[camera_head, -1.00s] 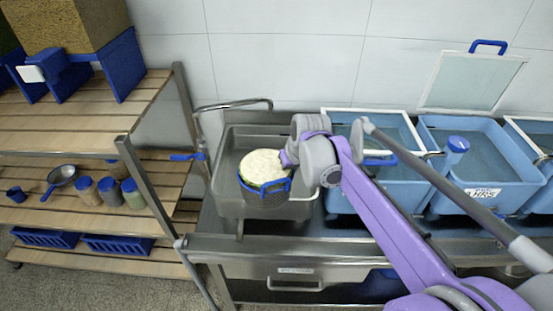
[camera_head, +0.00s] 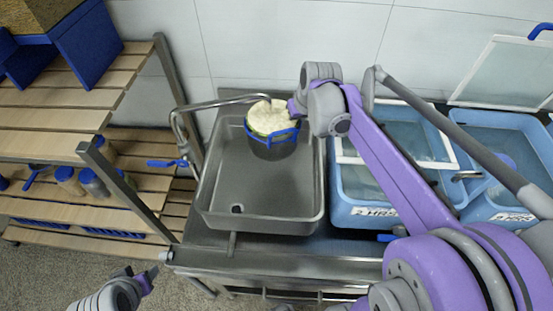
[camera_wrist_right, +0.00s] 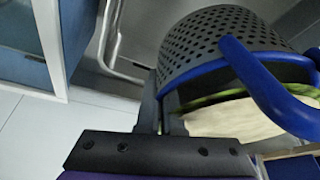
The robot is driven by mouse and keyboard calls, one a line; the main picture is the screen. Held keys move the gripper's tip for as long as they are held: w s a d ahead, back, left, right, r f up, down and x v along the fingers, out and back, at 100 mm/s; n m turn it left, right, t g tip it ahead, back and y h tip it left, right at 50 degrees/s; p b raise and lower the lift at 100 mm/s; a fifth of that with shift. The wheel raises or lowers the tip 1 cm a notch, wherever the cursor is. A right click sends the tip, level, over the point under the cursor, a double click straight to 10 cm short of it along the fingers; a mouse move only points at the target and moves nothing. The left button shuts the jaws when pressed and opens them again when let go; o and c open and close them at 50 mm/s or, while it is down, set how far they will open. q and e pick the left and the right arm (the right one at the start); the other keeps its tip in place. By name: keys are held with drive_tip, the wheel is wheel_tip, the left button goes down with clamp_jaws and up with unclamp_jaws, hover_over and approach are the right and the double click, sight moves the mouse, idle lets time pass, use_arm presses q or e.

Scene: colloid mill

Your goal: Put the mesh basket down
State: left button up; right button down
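The mesh basket (camera_head: 274,141) is a dark perforated pot with a blue rim and handles, filled with a pale, green-edged mass. In the head view it is at the back right of the grey sink (camera_head: 216,205), below the tap's spout end. I cannot tell whether it touches the sink floor. My right gripper (camera_head: 293,106) is at its right rim. In the right wrist view its dark fingers (camera_wrist_right: 163,112) close on the edge of the basket (camera_wrist_right: 215,45). My left gripper (camera_head: 143,281) is low at the left, empty and away from the basket; its finger gap is unclear.
A curved tap (camera_head: 215,103) spans the sink's back left, with a blue lever (camera_head: 166,163). Blue tubs (camera_head: 375,205) stand right of the sink. A wooden shelf rack (camera_head: 60,105) is at the left. The front half of the sink is empty.

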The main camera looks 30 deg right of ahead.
wheel_tip(320, 180, down, 5)
drive_tip(key=shift+s+a+r, duration=0.1)
use_arm(q)
drive_tip(key=shift+s+f+b, duration=0.3)
drive_tip(key=shift+f, duration=0.15)
use_arm(e)
drive_tip(key=shift+f, duration=2.5)
use_arm(q)
drive_tip(key=shift+s+f+b, duration=0.2)
drive_tip(key=shift+f+b, duration=0.15)
drive_tip(key=shift+f, duration=0.15)
use_arm(e)
drive_tip(key=shift+f, duration=0.55)
use_arm(q)
drive_tip(key=shift+f, duration=0.1)
use_arm(e)
drive_tip(key=shift+f, duration=0.1)
drive_tip(key=c, duration=1)
unclamp_jaws()
drive_tip(key=shift+c, duration=0.2)
